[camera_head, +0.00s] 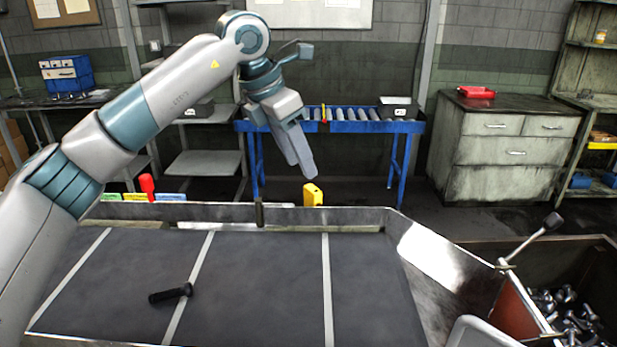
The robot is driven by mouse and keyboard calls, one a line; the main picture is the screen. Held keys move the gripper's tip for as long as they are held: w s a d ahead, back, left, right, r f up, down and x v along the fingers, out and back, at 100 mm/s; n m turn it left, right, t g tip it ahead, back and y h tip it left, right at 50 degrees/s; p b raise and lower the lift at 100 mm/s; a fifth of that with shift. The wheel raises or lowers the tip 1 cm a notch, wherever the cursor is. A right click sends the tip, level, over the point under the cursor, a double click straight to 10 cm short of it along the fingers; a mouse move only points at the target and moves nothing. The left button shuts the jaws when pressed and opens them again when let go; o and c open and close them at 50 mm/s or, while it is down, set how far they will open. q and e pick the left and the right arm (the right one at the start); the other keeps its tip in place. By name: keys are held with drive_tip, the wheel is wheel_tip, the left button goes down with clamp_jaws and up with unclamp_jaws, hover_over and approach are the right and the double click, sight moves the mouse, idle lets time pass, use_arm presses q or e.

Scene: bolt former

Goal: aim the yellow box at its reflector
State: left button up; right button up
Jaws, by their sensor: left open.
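The yellow box (312,194) is small and stands on the far rim of the dark belt, right of the middle of the picture. A small dark mark shows on its face; I cannot tell exactly which way it points. I cannot make out a reflector for certain. My left gripper (296,152) hangs above and slightly left of the yellow box, fingers pointing down. It is open, empty and apart from the box.
A dark bolt (171,293) lies on the belt (265,290). A red knob (147,184) stands beyond the far rim at left. A bin of bolts (575,315) is at right, with a lever (530,240) beside it. A blue roller table (345,127) stands behind.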

sight(312, 187)
use_arm(q)
drive_tip(key=p+x, duration=0.1)
drive_tip(key=x, duration=0.5)
drive_tip(key=shift+d+f, duration=0.1)
drive_tip(key=shift+f, duration=0.2)
use_arm(e)
drive_tip(key=shift+w+a+r+t, duration=0.5)
drive_tip(key=shift+a+r, duration=0.1)
drive_tip(key=shift+r, duration=0.15)
use_arm(q)
drive_tip(key=c, duration=1.1)
drive_tip(key=shift+o, duration=0.2)
